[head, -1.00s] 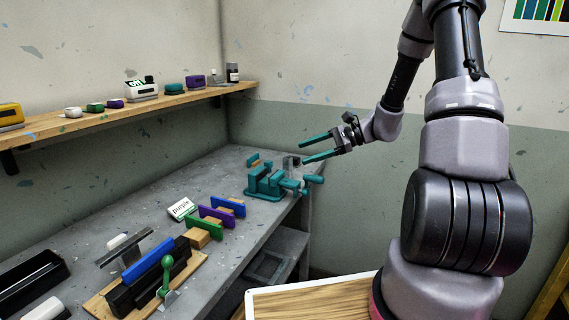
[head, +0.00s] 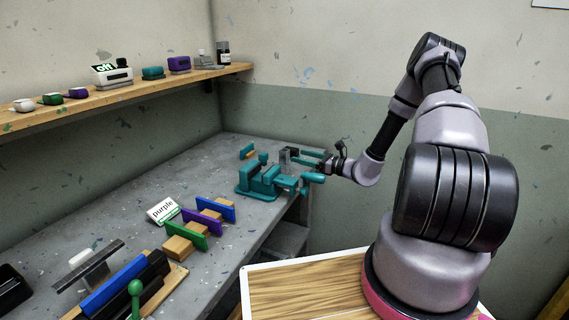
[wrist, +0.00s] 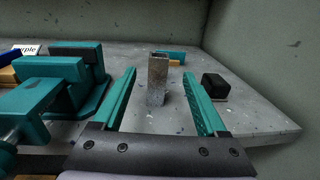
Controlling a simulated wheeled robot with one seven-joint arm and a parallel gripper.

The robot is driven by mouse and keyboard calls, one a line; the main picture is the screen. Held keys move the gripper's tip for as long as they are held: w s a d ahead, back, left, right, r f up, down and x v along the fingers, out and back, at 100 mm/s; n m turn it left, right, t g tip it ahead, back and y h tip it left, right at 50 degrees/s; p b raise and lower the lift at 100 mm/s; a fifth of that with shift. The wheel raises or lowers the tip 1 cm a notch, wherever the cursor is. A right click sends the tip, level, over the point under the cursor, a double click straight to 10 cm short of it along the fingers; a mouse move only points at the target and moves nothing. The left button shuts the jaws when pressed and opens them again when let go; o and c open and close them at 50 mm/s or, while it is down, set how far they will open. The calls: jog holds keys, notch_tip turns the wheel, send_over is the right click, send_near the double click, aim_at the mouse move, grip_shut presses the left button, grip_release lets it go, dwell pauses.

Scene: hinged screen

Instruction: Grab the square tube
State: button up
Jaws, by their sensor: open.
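The square tube (wrist: 157,82) is a short grey, worn metal piece standing upright on the bench, its open end up. In the wrist view it stands between and just ahead of the two teal fingers of my open gripper (wrist: 160,100), with clear space on both sides. In the head view the tube (head: 285,160) stands behind the teal vise, and my gripper (head: 302,158) reaches toward it from the right, low over the bench. The fingers do not appear to touch the tube.
A teal vise (head: 258,178) stands close beside the gripper, on the left in the wrist view. A small black block (wrist: 215,86) lies right of the fingers. A teal piece (wrist: 170,55) lies behind the tube.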

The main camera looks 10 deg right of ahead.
aim_at(288, 153)
jog(key=x, duration=0.5)
jog(key=shift+w+a+f, duration=0.1)
jog(key=shift+w+a, duration=0.05)
jog(key=shift+a, duration=0.15)
grip_shut()
